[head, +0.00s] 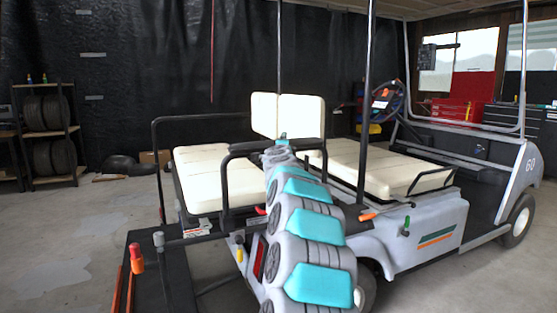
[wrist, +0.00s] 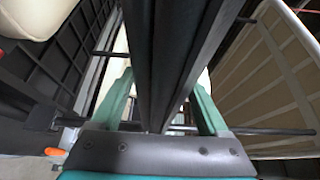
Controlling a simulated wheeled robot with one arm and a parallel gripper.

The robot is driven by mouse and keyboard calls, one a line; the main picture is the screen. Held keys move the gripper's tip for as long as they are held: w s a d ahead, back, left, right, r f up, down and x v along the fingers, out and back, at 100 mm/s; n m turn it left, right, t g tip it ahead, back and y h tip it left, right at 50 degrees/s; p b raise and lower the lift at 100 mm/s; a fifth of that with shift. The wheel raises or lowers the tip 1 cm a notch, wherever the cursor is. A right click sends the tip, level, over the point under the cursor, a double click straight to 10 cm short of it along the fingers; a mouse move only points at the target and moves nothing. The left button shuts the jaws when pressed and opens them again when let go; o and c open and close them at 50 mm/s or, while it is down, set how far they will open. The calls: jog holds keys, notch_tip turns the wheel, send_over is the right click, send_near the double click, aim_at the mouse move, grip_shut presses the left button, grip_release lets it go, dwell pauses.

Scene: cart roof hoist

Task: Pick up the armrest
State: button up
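A black tubular armrest frame (head: 224,185) stands beside the cream seats of the grey cart, partly hidden behind my arm in the head view. My gripper (head: 283,138) is at the far end of my arm, near the frame's top rail; its fingers are too small to make out there. In the wrist view my gripper (wrist: 163,95) shows two teal fingers spread apart. Wide black bars (wrist: 180,50) run down the middle between them, with a light gap visible at the left finger. I cannot tell whether either finger touches the bars.
Cream seat cushions (head: 200,180) and a backrest (head: 300,115) lie close to the gripper. A black roof post (head: 366,100) rises right of it. Another black rail (head: 157,165) stands at left. A shelf with tyres (head: 48,135) is far left; the floor there is open.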

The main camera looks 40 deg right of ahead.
grip_shut()
dwell(0.4)
